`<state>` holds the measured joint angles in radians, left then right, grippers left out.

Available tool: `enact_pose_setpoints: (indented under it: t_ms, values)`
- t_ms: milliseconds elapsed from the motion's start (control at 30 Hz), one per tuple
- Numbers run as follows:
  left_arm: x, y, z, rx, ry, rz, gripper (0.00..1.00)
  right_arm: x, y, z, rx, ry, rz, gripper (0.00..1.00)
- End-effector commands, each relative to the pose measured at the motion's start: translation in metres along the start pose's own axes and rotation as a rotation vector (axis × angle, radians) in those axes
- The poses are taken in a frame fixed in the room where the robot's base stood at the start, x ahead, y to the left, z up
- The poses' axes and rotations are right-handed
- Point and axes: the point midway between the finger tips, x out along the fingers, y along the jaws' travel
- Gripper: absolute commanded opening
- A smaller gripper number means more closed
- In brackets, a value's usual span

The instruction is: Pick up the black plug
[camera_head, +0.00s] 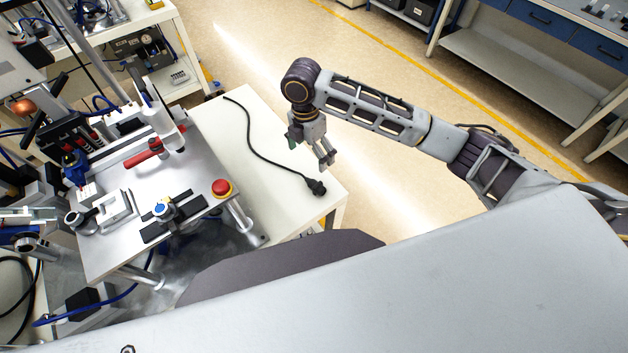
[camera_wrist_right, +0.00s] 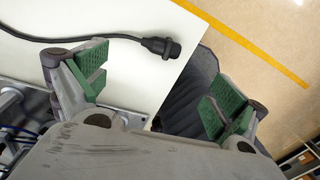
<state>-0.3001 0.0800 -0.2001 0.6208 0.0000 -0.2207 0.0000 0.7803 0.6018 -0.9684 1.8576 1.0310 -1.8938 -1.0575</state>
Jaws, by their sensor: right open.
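The black plug (camera_head: 317,187) lies on the white table (camera_head: 215,125) near its right corner, with its black cable running back to the upper left. In the right wrist view the plug (camera_wrist_right: 160,46) lies near the table edge, beyond and between the open fingers. My right gripper (camera_head: 326,160) hangs over the table's right edge, just above the plug in the picture and apart from it. Its green-padded fingers (camera_wrist_right: 155,88) are spread with nothing between them. My left gripper is not in view.
A metal fixture plate (camera_head: 110,255) with a red emergency button (camera_head: 222,187) and a red-handled clamp (camera_head: 146,156) stands left of the table. Workbenches (camera_head: 520,75) stand at the upper right. The floor beyond the table is clear.

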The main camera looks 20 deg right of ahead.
Motion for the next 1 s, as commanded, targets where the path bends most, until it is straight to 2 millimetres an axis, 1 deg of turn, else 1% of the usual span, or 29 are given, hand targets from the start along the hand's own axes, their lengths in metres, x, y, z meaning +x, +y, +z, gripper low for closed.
enact_pose_setpoints:
  t_ms: [333,467,667,1000]
  values:
    - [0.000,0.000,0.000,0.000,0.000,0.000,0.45,0.000,0.000,0.000,-0.001,0.000,-0.001,0.96]
    - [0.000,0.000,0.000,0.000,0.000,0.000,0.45,0.005,0.000,0.000,0.000,0.001,-0.002,0.96]
    - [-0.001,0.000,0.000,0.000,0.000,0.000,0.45,0.025,-0.001,0.000,-0.001,0.000,-0.002,0.96]
    - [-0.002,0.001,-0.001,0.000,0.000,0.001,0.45,0.069,-0.001,0.000,0.000,0.001,-0.003,0.96]
